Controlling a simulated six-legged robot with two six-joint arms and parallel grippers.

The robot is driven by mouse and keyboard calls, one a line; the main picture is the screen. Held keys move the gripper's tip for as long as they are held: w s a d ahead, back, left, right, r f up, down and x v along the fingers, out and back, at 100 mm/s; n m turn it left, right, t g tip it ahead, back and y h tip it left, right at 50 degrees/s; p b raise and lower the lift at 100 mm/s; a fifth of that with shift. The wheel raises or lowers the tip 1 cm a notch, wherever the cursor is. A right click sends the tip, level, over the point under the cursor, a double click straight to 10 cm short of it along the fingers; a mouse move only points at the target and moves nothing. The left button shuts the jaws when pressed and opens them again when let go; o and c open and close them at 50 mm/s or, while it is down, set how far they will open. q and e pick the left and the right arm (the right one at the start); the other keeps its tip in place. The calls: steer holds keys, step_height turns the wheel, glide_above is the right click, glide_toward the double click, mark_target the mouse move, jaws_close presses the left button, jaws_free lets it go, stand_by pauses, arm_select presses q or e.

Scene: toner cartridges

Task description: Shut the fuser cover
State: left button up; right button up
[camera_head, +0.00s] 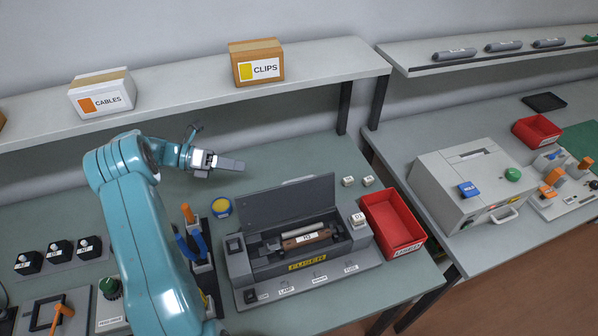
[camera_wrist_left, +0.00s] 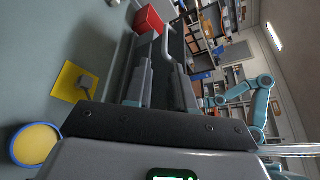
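The fuser unit (camera_head: 308,262) is a dark grey box on the bench with a label on its front. Its fuser cover (camera_head: 287,204) stands raised at the back edge, showing the roller and brown part (camera_head: 306,238) inside. My left gripper (camera_head: 231,164) is behind and left of the cover's upper left corner, pointing right, apart from it in the head view. In the left wrist view its two fingers (camera_wrist_left: 162,85) show a gap between them, with nothing clearly held. My right arm (camera_wrist_left: 260,100) shows small in that view; its gripper is too small to judge.
A red bin (camera_head: 390,222) stands right of the fuser unit. A blue-and-yellow round item (camera_head: 221,207) and a tool holder with blue pliers (camera_head: 190,243) are at its left. A shelf (camera_head: 190,93) with boxes hangs behind. A yellow pad (camera_wrist_left: 75,84) lies on the bench.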

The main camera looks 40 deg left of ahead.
mark_target(286, 197)
arm_select(q)
steer(key=b+x, duration=0.1)
steer(key=x, duration=0.3)
steer(key=s+d+b+x, duration=0.1)
steer(key=x, duration=0.4)
steer(key=r+b+x, duration=0.1)
steer(key=x, duration=0.3)
steer(key=shift+s+d+b, duration=0.1)
steer(key=shift+d+b, duration=0.3)
steer(key=shift+d, duration=0.1)
steer(key=shift+x, duration=1.15)
steer(key=shift+w+a+f, duration=0.15)
steer(key=shift+w+a, duration=0.1)
steer(key=shift+w, duration=0.1)
jaws_close()
steer(key=shift+w+a+b, duration=0.1)
steer(key=shift+b, duration=0.2)
arm_select(e)
steer(key=f, duration=0.3)
steer(key=s+d+f, duration=0.1)
steer(key=shift+f, duration=0.15)
